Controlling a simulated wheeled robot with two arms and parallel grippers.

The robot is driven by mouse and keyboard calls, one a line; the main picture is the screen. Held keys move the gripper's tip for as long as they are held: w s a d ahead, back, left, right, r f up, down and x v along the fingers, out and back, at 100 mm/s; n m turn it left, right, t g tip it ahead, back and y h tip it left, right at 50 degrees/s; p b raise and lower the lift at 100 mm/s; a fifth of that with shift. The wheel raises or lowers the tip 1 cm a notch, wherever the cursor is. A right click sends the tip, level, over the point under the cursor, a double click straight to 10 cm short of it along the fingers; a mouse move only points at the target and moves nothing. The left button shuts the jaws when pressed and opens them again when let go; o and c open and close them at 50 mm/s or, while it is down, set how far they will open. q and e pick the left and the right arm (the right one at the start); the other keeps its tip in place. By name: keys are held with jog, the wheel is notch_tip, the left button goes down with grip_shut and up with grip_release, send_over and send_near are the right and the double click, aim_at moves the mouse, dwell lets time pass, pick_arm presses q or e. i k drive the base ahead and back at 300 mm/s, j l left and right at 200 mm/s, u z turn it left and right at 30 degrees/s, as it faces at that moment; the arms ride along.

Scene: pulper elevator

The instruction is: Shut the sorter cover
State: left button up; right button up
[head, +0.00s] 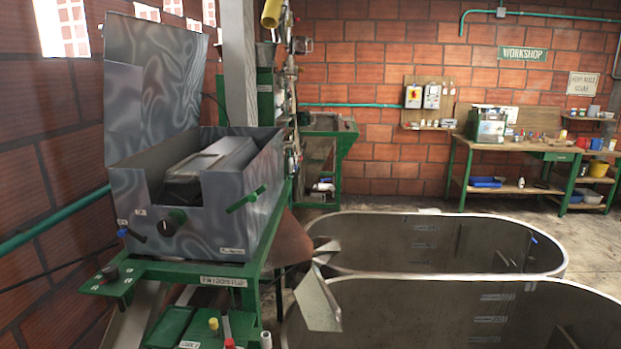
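The sorter (210,215) is a grey, mottled metal box on a green stand at the left of the head view. Its cover (160,65) stands open, raised nearly upright along the back left of the box. A side flap (125,112) of the cover reaches down towards the box's left corner. The box's top is open, and a dark grey housing (208,170) shows inside. A dark round knob (173,222) and a green handle (245,199) are on the box's outside. Neither of my grippers is in view.
A green control shelf (165,271) juts out below the sorter. A post (239,65) stands close behind it. Metal chutes (318,300) and two large oval tanks (440,245) fill the right foreground. A workbench (460,165) stands at the back right.

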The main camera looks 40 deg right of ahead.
aim_at(153, 74)
jog(key=z, duration=0.8)
jog(key=i+j+u, duration=0.25)
jog(key=i+j, duration=0.25)
